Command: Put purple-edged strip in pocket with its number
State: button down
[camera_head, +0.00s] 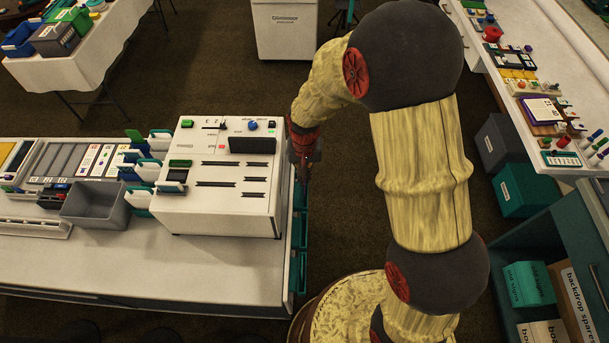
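Several upright strips (103,160) with coloured edges stand in a grey rack at the left of the table; one looks purple-edged, but they are too small to be sure or to read numbers. Small green, blue and white pocket-like holders (145,170) stick out from the left side of a white box. Teal pockets (299,225) hang at the table's right edge. My gripper (304,178) points down just right of the white box, by that edge. Its fingers are dark and small, so I cannot tell whether it is open or holds anything.
The white box (222,205) with slots and buttons stands on the white table (150,265). A grey bin (95,208) sits left of it. A shelf unit (570,230) and a teal crate (525,190) are at right. The table's front is clear.

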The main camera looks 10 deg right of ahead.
jog(key=shift+f, duration=0.3)
jog(key=shift+f+b, duration=1.9)
jog(key=shift+f, duration=0.95)
jog(key=shift+f, duration=0.1)
jog(key=c, duration=2.3)
grip_release()
jog(key=o, duration=0.3)
jog(key=shift+o, duration=0.2)
notch_tip(320, 180, up, 12)
